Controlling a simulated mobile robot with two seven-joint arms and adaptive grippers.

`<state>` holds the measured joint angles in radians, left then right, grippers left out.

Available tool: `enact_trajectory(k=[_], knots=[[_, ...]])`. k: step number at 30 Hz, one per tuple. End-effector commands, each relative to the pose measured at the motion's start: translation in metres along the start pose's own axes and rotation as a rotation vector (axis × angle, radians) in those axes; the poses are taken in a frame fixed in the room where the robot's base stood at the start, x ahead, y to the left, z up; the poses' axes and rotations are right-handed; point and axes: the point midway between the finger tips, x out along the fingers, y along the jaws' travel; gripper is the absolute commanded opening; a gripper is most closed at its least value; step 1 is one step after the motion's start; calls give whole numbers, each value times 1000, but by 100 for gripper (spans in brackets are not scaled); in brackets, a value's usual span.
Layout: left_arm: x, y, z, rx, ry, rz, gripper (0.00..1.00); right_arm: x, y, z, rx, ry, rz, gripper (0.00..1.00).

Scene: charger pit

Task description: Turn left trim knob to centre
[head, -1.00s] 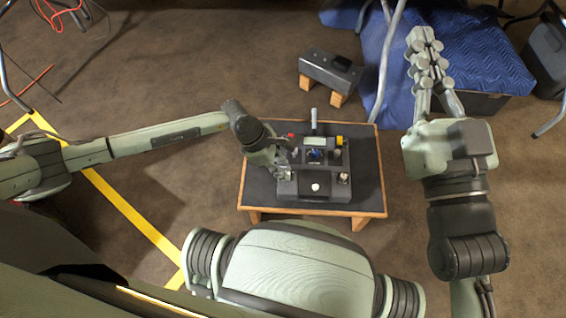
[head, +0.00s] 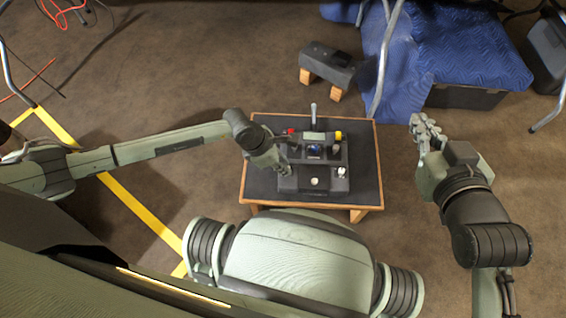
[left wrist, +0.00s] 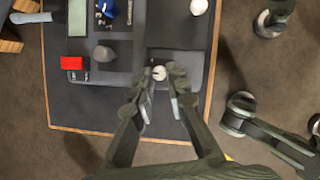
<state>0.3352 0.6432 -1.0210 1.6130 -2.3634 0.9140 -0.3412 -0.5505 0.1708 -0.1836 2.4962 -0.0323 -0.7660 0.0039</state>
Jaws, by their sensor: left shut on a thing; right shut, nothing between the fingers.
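The charger's control box (head: 313,190) sits on the dark mat of a wood-edged table (head: 367,165). In the left wrist view, the left trim knob (left wrist: 159,73), with a pale top and a small dark mark, lies between the fingertips of my left gripper (left wrist: 160,84). My left gripper (head: 284,170) is shut on this knob and hides it in the head view. I cannot read the knob's angle clearly. My right gripper (head: 416,124) is shut and empty, right of the table.
A dark unit (head: 329,65) on wood blocks stands behind the table.

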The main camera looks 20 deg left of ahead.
Motion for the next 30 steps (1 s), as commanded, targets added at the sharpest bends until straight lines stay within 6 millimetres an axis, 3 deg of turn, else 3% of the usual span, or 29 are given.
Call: enact_trajectory(k=[3,4,9,20,23,30], knots=[[0,0,1,1,-2,1,0,0,0,0,0,0,0,0],[0,0,1,1,-2,1,16,0,0,0,0,1,0,0],[0,0,1,2,-2,1,36,0,0,0,0,1,0,0],[-5,0,0,2,-1,1,36,0,0,-1,-1,3,-1,0],[-18,1,0,3,-2,2,36,0,0,-1,0,3,-1,0],[-70,1,0,5,-2,3,36,0,0,-1,0,2,-1,0]])
